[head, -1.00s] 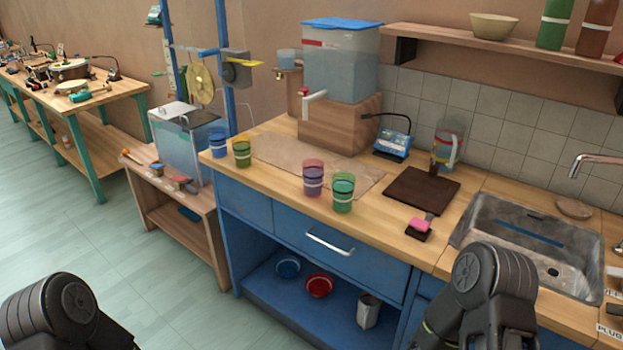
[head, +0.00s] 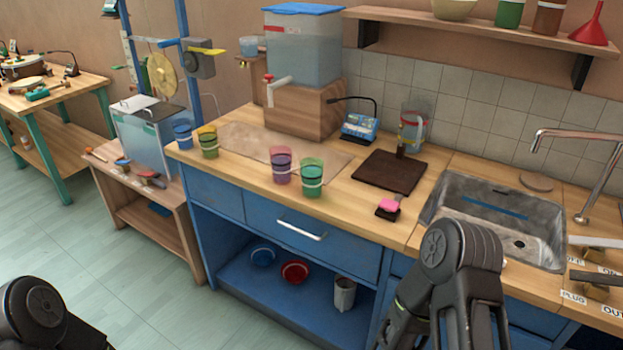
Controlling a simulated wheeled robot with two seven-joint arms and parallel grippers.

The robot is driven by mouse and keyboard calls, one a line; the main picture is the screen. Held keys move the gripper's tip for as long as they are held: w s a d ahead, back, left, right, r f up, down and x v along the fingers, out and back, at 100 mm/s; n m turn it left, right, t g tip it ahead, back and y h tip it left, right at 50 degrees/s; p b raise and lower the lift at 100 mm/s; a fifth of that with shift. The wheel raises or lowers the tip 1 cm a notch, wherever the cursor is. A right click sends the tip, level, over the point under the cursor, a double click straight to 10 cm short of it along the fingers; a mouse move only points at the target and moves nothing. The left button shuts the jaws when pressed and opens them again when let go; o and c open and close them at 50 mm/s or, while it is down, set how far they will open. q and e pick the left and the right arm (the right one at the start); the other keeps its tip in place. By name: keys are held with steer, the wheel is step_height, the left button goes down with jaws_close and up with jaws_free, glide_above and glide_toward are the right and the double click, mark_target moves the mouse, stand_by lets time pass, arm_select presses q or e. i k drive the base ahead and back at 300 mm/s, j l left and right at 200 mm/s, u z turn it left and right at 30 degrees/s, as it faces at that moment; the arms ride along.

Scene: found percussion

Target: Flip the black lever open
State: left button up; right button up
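A black lever (head: 596,277) sits on a brass-coloured mount at the right edge of the picture, on the counter by the sink's front right corner. It lies roughly flat, and its right end is cut off by the frame. White labels beside it read "PLUG" and what looks like "OUT". Only upper parts of my two arms show, at the bottom left and bottom centre-right. Neither gripper's fingertips are in view, and no part of my arms touches the lever.
A pale grey lever (head: 596,242) with labels stands just behind the black one. The metal sink (head: 460,232) and tap (head: 600,160) are close by.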

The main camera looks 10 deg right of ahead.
mark_target(602, 279)
steer(key=z, duration=2.15)
